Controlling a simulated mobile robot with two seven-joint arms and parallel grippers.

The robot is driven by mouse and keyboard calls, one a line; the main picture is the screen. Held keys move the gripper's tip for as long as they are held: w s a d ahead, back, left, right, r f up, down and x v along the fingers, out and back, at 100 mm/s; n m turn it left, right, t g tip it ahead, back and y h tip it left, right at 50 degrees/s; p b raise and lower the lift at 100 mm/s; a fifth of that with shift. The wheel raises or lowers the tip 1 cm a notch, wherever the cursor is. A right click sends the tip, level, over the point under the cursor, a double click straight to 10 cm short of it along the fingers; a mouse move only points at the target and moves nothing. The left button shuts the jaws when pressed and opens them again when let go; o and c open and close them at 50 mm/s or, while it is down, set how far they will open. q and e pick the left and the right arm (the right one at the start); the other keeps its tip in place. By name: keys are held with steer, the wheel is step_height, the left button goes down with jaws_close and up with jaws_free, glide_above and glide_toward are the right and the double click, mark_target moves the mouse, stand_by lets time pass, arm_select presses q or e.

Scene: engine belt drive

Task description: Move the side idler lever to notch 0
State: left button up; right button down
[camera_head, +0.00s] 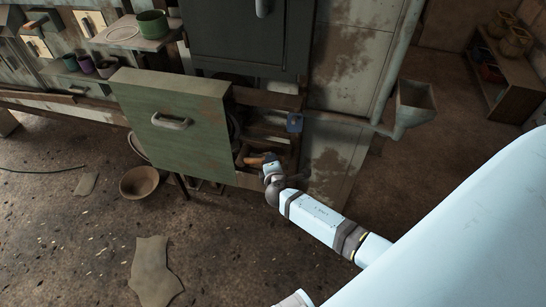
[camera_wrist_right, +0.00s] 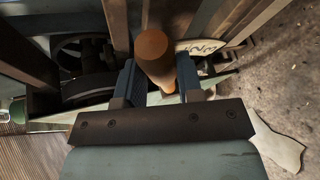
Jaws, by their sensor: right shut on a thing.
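The lever's round orange-brown wooden handle (camera_wrist_right: 152,48) stands between the two blue fingers of my right gripper (camera_wrist_right: 156,82) in the right wrist view. The gripper is shut on it. In the head view the handle (camera_head: 257,160) shows as a small orange piece at my right gripper (camera_head: 266,165), in the opening right of the green panel. A pale plate with dark numbers (camera_wrist_right: 203,46) lies just right of the handle in the wrist view. Its notches and the lever's lower part are hidden or too small to read. My left gripper is not in view.
A green panel with a handle (camera_head: 175,135) stands left of the opening. Dark wheels (camera_wrist_right: 88,68) and wooden posts (camera_wrist_right: 118,22) are close to the gripper. A grey funnel box (camera_head: 413,103) is at right. A bowl (camera_head: 139,182) lies on the floor.

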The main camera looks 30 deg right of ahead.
steer(key=shift+w+r, duration=0.1)
steer(key=shift+r, duration=0.1)
steer(key=c, duration=0.8)
jaws_free()
steer(key=v, duration=1.3)
steer(key=shift+s+a, duration=0.25)
steer(key=shift+s, duration=0.1)
